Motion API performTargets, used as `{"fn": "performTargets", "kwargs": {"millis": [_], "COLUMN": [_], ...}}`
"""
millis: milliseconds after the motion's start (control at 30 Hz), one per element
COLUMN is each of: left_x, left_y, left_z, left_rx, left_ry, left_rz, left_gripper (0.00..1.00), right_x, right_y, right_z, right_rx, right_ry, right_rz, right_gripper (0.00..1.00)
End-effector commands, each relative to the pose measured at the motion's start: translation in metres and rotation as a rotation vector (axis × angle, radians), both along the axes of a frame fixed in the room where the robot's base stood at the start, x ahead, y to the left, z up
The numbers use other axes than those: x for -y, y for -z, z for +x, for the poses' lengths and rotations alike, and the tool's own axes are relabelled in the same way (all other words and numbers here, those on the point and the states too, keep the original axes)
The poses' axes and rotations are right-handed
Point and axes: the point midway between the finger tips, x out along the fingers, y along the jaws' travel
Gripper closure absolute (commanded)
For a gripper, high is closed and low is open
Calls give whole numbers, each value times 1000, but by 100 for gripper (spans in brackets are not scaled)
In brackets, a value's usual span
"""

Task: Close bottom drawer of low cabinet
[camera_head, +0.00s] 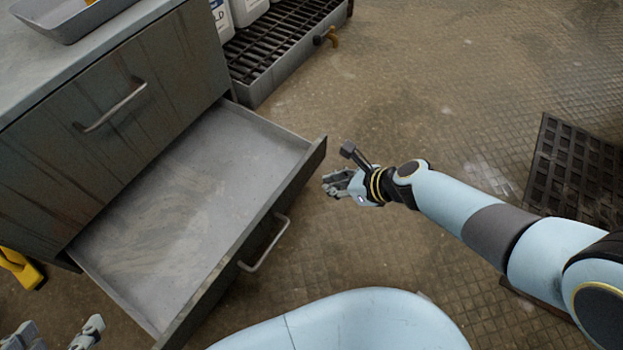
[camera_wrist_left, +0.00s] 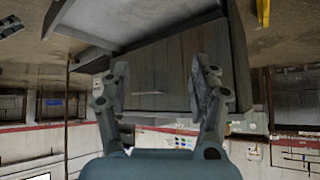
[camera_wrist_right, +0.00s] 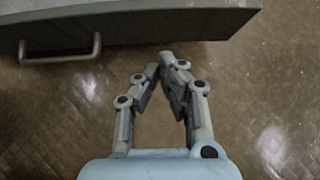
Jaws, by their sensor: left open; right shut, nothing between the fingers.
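The low cabinet (camera_head: 150,80) stands at the left of the head view, with its bottom drawer (camera_head: 195,200) pulled far out and empty. The drawer's handle (camera_head: 265,243) is on its front, and this handle also shows in the right wrist view (camera_wrist_right: 60,50). My right gripper (camera_head: 328,184) is shut and empty, just to the right of the drawer front and apart from it. In the right wrist view its fingertips (camera_wrist_right: 165,62) are below the drawer front. My left gripper (camera_head: 55,335) is open at the lower left corner, with the cabinet between its fingers in the left wrist view (camera_wrist_left: 158,85).
The upper drawer with its handle (camera_head: 112,105) is shut. A grey tray (camera_head: 70,22) lies on the cabinet top. A grated platform (camera_head: 285,45) with white containers stands behind. A black mat (camera_head: 580,170) lies at the right.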

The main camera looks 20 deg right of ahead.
Motion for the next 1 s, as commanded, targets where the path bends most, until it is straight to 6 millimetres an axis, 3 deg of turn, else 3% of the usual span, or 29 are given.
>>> {"fn": "performTargets", "kwargs": {"millis": [33, 233, 500, 1000], "left_x": [0, 3, 5, 5], "left_y": [9, 17, 16, 15], "left_z": [-4, -11, -16, -17], "left_rx": [23, 157, 247, 264], "left_ry": [2, 13, 22, 23], "left_rz": [-1, -4, -9, -10], "left_gripper": [38, 38, 38, 38], "right_x": [-3, -11, -31, -34], "right_y": [8, 21, 19, 17], "right_z": [1, 12, 41, 46], "right_rx": [-4, -4, -2, 0], "right_ry": [0, 0, 0, 0], "right_rz": [1, 1, 1, 0], "right_gripper": [100, 100, 100, 100]}}
